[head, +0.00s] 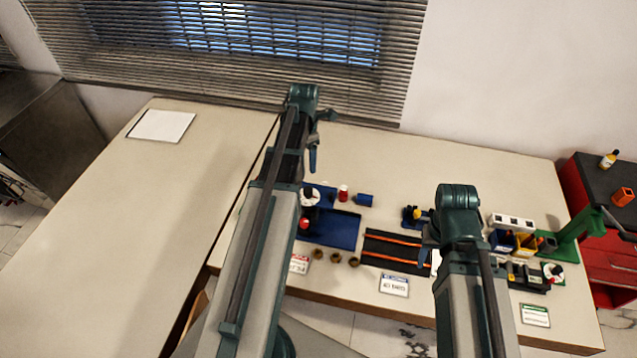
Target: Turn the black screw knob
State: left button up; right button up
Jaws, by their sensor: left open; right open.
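I cannot single out the black screw knob with certainty. A green stand (571,236) with a slanting arm is on the right of the table, and small dark parts sit around its foot. A white-faced dial (553,272) lies near its base. My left gripper (318,138) is open and empty, raised over the back middle of the table, well left of the stand. My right gripper (428,246) is open, left of the stand and partly hidden behind its own wrist.
A blue tray (334,232) with a red-capped piece is in the middle. A black mat with orange strips (395,250) lies right of it. Blue and yellow bins (526,243) stand by the green stand. The left table (150,210) is mostly clear. A red cabinet (606,270) is far right.

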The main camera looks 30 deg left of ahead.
aim_at(308, 189)
pick_arm(q)
notch_tip(308, 189, down, 14)
jog(key=b, duration=1.4)
jog(key=shift+r, duration=0.1)
jog(key=shift+c, duration=0.2)
grip_shut()
